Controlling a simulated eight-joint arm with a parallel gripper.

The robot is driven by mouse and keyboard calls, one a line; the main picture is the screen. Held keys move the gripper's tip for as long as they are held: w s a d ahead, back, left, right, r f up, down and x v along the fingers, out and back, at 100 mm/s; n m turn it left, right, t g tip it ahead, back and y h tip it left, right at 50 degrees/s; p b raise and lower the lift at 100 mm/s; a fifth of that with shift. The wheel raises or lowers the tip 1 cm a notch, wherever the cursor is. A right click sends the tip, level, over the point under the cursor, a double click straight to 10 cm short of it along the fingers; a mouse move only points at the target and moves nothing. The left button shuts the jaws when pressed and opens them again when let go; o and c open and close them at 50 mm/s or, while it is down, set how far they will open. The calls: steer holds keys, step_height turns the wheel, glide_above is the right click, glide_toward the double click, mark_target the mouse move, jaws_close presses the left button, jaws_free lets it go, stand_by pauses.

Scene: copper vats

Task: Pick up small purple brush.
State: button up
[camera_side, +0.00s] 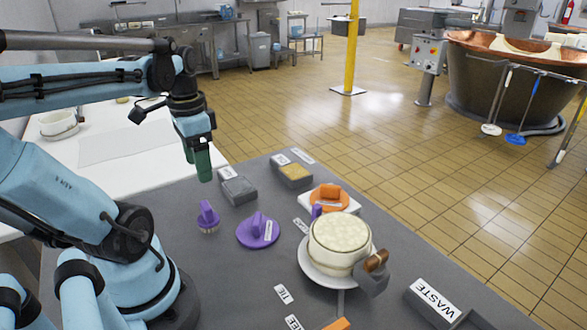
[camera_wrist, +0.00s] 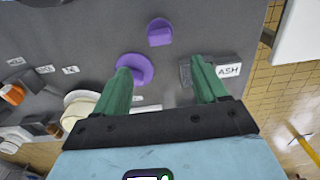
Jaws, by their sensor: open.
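The small purple brush (camera_side: 207,217) stands on the grey table with its handle up and pale bristles below. It also shows at the top of the wrist view (camera_wrist: 160,33). My gripper (camera_side: 203,172) is open and empty, its green fingers pointing down above the table, up and behind the brush in the side view. In the wrist view my gripper's fingers (camera_wrist: 162,68) are spread apart, with the brush beyond their tips. A larger round purple piece (camera_side: 258,231) with an upright handle lies right of the brush; the left finger partly covers it in the wrist view (camera_wrist: 137,66).
A grey box (camera_side: 238,190) and another with a yellowish top (camera_side: 294,175) stand behind. A pale round tub (camera_side: 338,243), an orange piece (camera_side: 329,198) and a WASTE box (camera_side: 433,303) lie to the right. A white table (camera_side: 115,145) adjoins at the left.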

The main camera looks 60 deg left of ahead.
mark_target(205, 205)
steer(key=shift+s+a+f, duration=0.1)
steer(key=shift+f, duration=5.9)
steer(key=c, duration=1.1)
steer(key=shift+r, duration=0.2)
